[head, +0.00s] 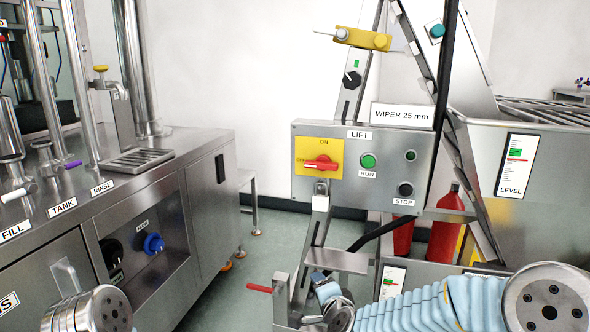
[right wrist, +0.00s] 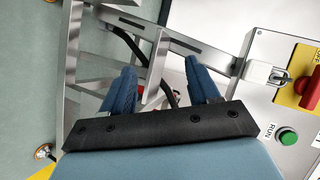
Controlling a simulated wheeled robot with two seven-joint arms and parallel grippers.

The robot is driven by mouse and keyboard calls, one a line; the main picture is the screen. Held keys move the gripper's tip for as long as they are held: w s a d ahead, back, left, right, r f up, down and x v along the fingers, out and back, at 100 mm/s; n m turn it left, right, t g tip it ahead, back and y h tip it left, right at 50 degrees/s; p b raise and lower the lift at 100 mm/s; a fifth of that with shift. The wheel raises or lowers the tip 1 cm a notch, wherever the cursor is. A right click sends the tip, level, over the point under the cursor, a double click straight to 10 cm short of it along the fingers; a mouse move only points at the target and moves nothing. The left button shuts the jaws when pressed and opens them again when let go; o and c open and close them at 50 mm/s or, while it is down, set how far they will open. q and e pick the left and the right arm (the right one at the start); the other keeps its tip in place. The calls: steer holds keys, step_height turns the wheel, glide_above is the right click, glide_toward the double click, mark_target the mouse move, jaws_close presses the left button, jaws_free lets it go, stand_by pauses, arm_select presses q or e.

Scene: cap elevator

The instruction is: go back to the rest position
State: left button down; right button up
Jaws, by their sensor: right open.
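My right arm comes in at the bottom right of the head view, with its gripper low in front of the lift's control box (head: 362,200). In the right wrist view my right gripper (right wrist: 160,78) is open. Its two dark blue fingers stand apart, with nothing held between them. Metal frame bars show behind the fingers. The red switch handle (head: 320,163) lies level on its yellow plate; it also shows at the right of the wrist view (right wrist: 309,90). A small metal padlock (head: 321,188) is below it. My left gripper is out of view; only an arm link shows bottom left.
A steel counter (head: 160,170) with taps stands at left. A grey hopper (head: 545,175) stands at right. A red-handled bar (head: 260,288) and the steel frame (head: 340,260) are close to my right gripper. Green floor (head: 245,265) is open between counter and lift.

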steer(key=s+d+f+n+g, duration=0.1)
steer(key=s+f+n+g, duration=0.15)
steer(key=f, duration=0.45)
steer(key=s+d+f+n+g, duration=0.1)
steer(key=s+f+n+g, duration=0.1)
steer(key=s+f, duration=0.35)
steer(key=s+d+f+n+g+p, duration=0.1)
steer(key=s+f+n+g, duration=0.2)
steer(key=s+f, duration=0.5)
steer(key=s+d+f+n+g+y+p, duration=0.1)
steer(key=s+d+f+n+g, duration=0.1)
steer(key=s+f+g, duration=0.3)
steer(key=s+f+n, duration=0.1)
steer(key=s+f, duration=0.3)
steer(key=s, duration=0.4)
steer(key=shift+s, duration=0.25)
steer(key=shift+w+d+n+y, duration=0.1)
steer(key=shift+n+y, duration=0.15)
steer(key=shift+y, duration=0.05)
steer(key=shift+c, duration=0.2)
